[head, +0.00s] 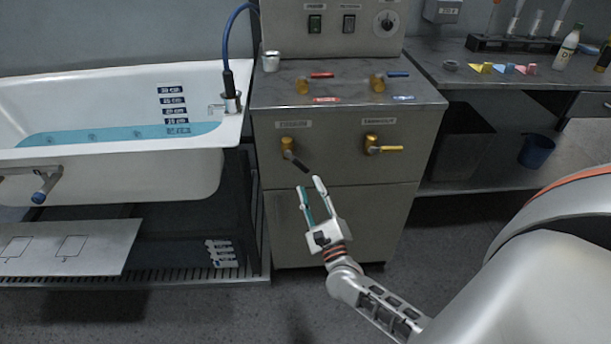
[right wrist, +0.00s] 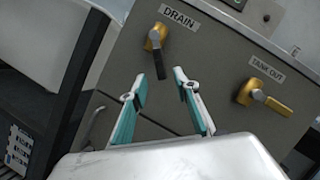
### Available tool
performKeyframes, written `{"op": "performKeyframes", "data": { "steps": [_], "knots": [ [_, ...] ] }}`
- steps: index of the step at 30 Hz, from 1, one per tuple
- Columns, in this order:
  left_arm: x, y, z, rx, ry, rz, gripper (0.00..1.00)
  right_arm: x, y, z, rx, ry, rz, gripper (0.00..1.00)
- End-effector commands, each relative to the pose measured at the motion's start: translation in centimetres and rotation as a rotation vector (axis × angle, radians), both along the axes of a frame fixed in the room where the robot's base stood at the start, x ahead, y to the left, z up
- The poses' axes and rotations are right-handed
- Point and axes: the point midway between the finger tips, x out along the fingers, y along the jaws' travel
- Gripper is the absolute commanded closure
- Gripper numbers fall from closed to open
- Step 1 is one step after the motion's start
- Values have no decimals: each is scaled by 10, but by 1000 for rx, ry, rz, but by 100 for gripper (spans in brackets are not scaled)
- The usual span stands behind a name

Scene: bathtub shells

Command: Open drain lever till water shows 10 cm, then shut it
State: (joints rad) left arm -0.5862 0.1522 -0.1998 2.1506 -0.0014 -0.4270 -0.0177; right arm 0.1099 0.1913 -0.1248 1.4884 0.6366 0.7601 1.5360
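The drain lever (head: 297,160) has a brass body and a black handle that slants down to the right on the cabinet front. In the right wrist view the drain lever (right wrist: 160,62) hangs nearly straight down under the DRAIN label. My right gripper (head: 311,184) is open and empty, just below the handle's tip and apart from it. Its two teal-padded fingers (right wrist: 160,75) point at the lever. The white bathtub (head: 90,80) holds blue water (head: 110,138), whose surface lies near the lowest of several depth labels (head: 174,102). My left gripper is not in view.
A yellow-handled TANK OUT lever (head: 384,150) sits right of the drain lever. Red (head: 318,75) and blue (head: 396,74) levers are on the cabinet top. A hose (head: 226,45) stands at the tub corner. The floor before the cabinet is clear.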

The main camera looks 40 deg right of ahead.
Motion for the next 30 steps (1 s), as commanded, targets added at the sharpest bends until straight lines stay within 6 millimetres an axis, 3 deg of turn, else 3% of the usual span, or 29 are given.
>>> {"op": "performKeyframes", "data": {
  "steps": [3, 9, 30],
  "knots": [
    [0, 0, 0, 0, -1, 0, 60, -18, 5, -6, -1, 1, 0, 69],
    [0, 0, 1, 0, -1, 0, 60, -31, 10, -9, 1, -1, 1, 69],
    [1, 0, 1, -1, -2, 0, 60, -33, 10, -10, 0, -1, 0, 69]
  ]
}}
